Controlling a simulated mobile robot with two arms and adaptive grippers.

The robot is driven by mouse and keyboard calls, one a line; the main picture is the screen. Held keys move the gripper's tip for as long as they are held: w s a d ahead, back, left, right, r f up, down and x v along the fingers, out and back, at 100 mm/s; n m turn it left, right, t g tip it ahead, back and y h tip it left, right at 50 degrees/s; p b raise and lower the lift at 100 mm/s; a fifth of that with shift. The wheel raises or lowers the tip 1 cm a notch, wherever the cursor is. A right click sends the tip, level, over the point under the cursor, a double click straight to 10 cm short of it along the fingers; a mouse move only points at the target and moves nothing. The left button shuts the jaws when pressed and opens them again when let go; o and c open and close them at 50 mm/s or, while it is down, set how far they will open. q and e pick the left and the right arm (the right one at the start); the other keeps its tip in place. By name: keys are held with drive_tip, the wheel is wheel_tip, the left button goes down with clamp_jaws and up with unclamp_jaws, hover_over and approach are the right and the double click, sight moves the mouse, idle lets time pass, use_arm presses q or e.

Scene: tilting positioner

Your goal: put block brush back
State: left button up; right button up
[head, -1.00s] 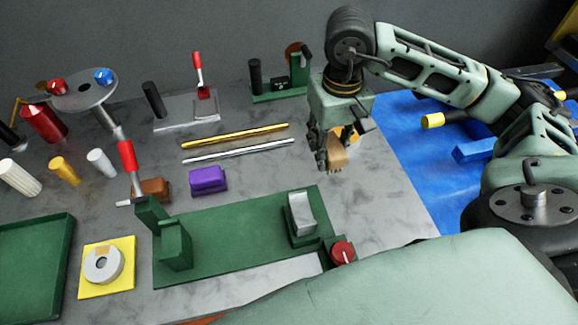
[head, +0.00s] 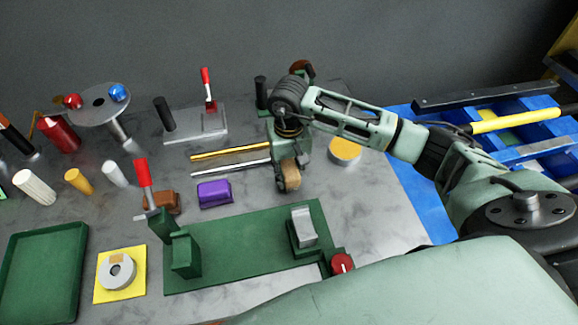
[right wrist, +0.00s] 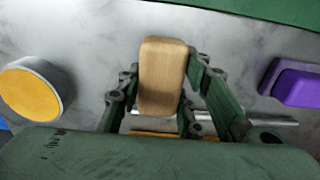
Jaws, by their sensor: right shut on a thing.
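The block brush is a tan wooden block (head: 289,176), held at the lower end of my right gripper (head: 287,181). In the right wrist view the brush (right wrist: 162,75) sits upright between the two green fingers (right wrist: 160,95), which are shut on its sides. The gripper and brush are over the grey table, right of the purple block and behind the green fixture plate. I cannot tell how high the brush is above the table. Its bristles are not seen. My left gripper is out of view.
A round yellow-topped tin (head: 345,151) stands right of the gripper. A purple block (head: 214,193) and a brown block (head: 162,203) lie to the left. Gold (head: 230,152) and silver (head: 232,167) rods lie behind. The green fixture plate (head: 245,250) is in front.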

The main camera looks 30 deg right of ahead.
drive_tip(key=shift+f, duration=0.35)
drive_tip(key=shift+f, duration=0.1)
drive_tip(key=o, duration=1.1)
